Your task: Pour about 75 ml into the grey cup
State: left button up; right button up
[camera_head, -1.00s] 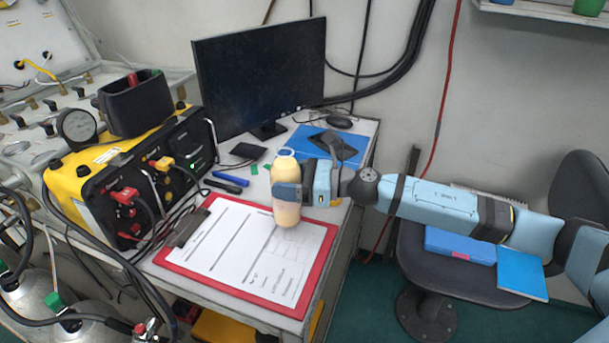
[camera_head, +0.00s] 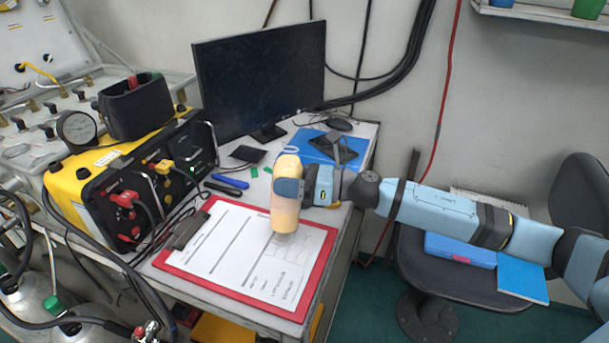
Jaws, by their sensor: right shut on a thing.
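My right gripper (camera_head: 290,187) is shut around the middle of a pale orange-yellow bottle (camera_head: 285,213). The bottle is in front of the desk's clipboard area in the head view, its top leaning slightly right and its lower end over the paper. I cannot tell how far it is above the desk. Its opening and liquid level are not clear. I cannot make out a grey cup; the bottle and gripper hide part of the desk. My left gripper is not in view.
A red clipboard (camera_head: 321,262) with paper covers the desk front. A yellow-black panel box (camera_head: 75,180) with hoses stands left, a monitor (camera_head: 262,75) behind. Pens (camera_head: 230,182) lie near the box. A blue folder (camera_head: 350,143) with a dark object lies at the back right. A chair (camera_head: 440,282) stands right.

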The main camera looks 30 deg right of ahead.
jog(key=m, duration=0.2)
jog(key=shift+w+d+f+m+t, duration=0.1)
jog(key=shift+w+d+m+t, duration=0.1)
jog(key=shift+d+m+t, duration=0.15)
jog(key=shift+w+d+f+m, duration=0.1)
jog(key=shift+w+f+m, duration=0.15)
jog(key=shift+m, duration=0.7)
jog(key=shift+s+f+m+t, duration=0.1)
jog(key=shift+f+m+t, duration=0.15)
jog(key=shift+m, duration=0.3)
jog(key=shift+s+f+m+t, duration=0.15)
jog(key=shift+m+t, duration=0.15)
jog(key=shift+m, duration=0.25)
jog(key=shift+a+f+m, duration=0.25)
jog(key=shift+f+m, duration=0.1)
jog(key=shift+m, duration=0.45)
jog(key=shift+s+a+f+m+t+b, duration=0.2)
jog(key=shift+f+m+t+b, duration=0.2)
jog(key=shift+f+m, duration=0.45)
jog(key=shift+r+m, duration=0.1)
jog(key=shift+m, duration=0.55)
jog(key=shift+s+m+t, duration=0.1)
jog(key=shift+m+t, duration=0.2)
jog(key=shift+m, duration=0.1)
